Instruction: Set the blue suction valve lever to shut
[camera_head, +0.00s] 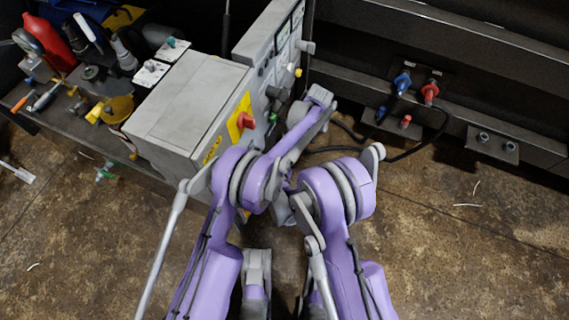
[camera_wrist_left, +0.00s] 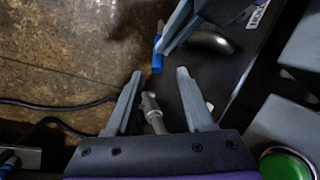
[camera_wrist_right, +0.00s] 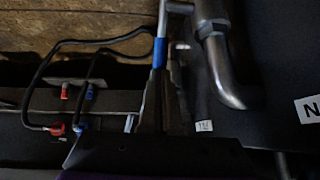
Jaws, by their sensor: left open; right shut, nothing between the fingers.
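The lever with a blue sleeve (camera_wrist_right: 160,52) shows in the right wrist view, running from a metal pipe fitting at the top toward my right gripper (camera_wrist_right: 165,75). That gripper is shut and empty, its tips close beside the blue sleeve; I cannot tell whether they touch. The blue sleeve also shows in the left wrist view (camera_wrist_left: 157,58), with my right fingers coming in from above. My left gripper (camera_wrist_left: 159,74) is open, below the sleeve in that view, with a grey metal fitting (camera_wrist_left: 151,108) between its fingers. In the head view, my arms hide the lever.
A grey cabinet (camera_head: 180,110) with a red switch (camera_head: 244,120) stands left of my arms. A dark frame at right carries blue (camera_head: 402,82) and red (camera_head: 430,92) fittings with black cables. A green button (camera_wrist_left: 285,165) is near my left wrist. Floor at right is open.

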